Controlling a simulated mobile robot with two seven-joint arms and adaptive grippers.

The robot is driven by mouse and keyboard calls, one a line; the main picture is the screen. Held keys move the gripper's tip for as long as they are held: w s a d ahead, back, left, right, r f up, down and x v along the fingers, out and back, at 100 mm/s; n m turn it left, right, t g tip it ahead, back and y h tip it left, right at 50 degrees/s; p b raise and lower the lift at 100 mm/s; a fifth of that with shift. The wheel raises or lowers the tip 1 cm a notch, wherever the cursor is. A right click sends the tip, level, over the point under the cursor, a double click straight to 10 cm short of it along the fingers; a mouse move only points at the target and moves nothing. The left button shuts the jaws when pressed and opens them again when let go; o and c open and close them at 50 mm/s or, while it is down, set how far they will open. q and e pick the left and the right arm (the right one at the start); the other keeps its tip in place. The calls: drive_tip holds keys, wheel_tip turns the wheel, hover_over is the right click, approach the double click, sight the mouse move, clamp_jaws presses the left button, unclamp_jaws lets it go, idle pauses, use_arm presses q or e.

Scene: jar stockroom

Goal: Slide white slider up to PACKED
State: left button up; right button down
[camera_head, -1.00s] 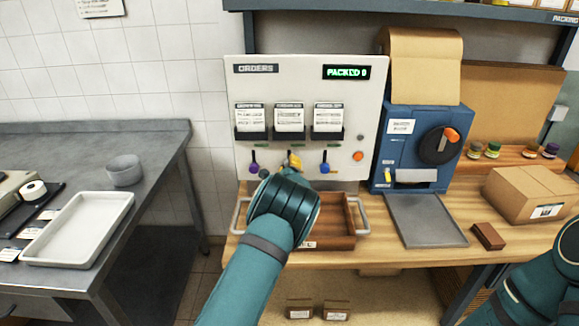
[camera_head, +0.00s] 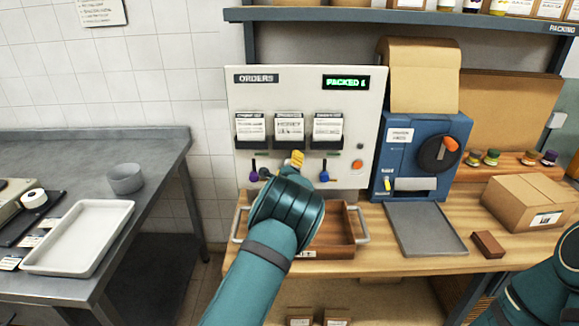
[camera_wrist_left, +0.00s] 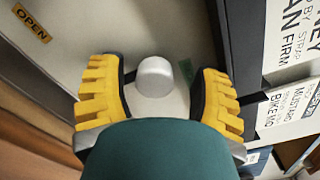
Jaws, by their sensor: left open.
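The pale order panel (camera_head: 244,100) stands at the back of the wooden bench, with a green display that reads PACKED. A purple slider (camera_head: 253,173) and a blue slider (camera_head: 325,172) show below its card pockets. The white slider knob (camera_wrist_left: 155,77) lies between the two yellow fingers of my left gripper (camera_wrist_left: 163,92) in the left wrist view, with gaps on both sides. A small green label (camera_wrist_left: 186,73) is just right of it. My left gripper (camera_head: 295,161) is open and hides the white slider in the head view.
A wooden tray (camera_head: 348,243) with metal handles sits under my left arm. A blue machine (camera_head: 405,140) with a grey plate (camera_head: 425,230) stands to the right. An orange button (camera_head: 357,164) is on the panel. A cardboard box (camera_head: 530,203) is far right.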

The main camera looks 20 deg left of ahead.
use_arm(q)
drive_tip(key=shift+s, duration=0.1)
drive_tip(key=v, duration=1.2)
